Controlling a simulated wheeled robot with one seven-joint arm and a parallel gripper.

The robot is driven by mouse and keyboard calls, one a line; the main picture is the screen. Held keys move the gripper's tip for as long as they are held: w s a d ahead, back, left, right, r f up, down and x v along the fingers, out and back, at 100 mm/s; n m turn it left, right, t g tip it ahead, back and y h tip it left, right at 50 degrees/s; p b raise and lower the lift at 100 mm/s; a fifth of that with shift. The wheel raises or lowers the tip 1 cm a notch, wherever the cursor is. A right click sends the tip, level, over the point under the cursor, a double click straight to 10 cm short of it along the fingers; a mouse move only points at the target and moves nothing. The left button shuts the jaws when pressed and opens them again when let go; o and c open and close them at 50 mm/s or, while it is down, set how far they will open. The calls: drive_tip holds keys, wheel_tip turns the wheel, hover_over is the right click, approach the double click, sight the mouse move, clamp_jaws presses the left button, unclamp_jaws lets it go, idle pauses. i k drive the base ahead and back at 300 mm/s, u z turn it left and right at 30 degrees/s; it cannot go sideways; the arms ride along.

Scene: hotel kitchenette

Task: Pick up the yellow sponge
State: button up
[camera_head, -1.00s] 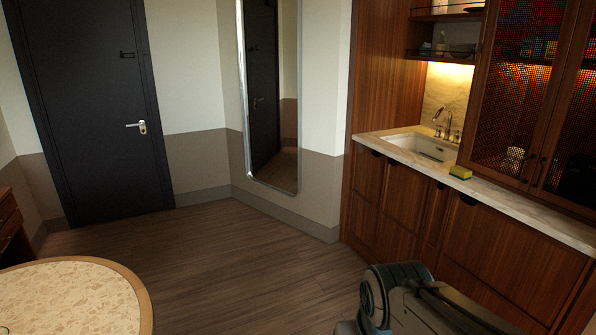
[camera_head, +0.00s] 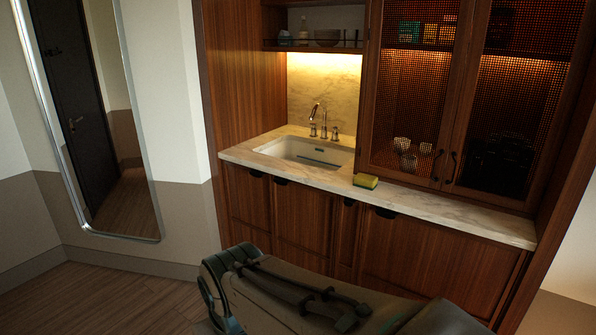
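The yellow sponge (camera_head: 366,181) lies on the marble counter (camera_head: 440,208), near its front edge and just right of the sink (camera_head: 308,151). It has a yellow body and a darker greenish top. Part of my arm shows at the bottom middle of the head view, in front of the cabinets and below the counter. My gripper is not in view. Nothing covers the sponge.
A tall faucet (camera_head: 318,120) stands behind the sink. A mesh-door cabinet (camera_head: 415,100) rises from the counter behind and right of the sponge. Wooden base cabinets (camera_head: 303,218) stand below. A mirror (camera_head: 95,120) leans at left. The floor (camera_head: 110,300) at lower left is clear.

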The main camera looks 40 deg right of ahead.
sight(360, 180)
drive_tip(key=z, duration=0.4)
drive_tip(key=i, duration=1.45)
drive_tip(key=z, duration=1.8)
drive_tip(key=i, duration=1.05)
drive_tip(key=z, duration=0.7)
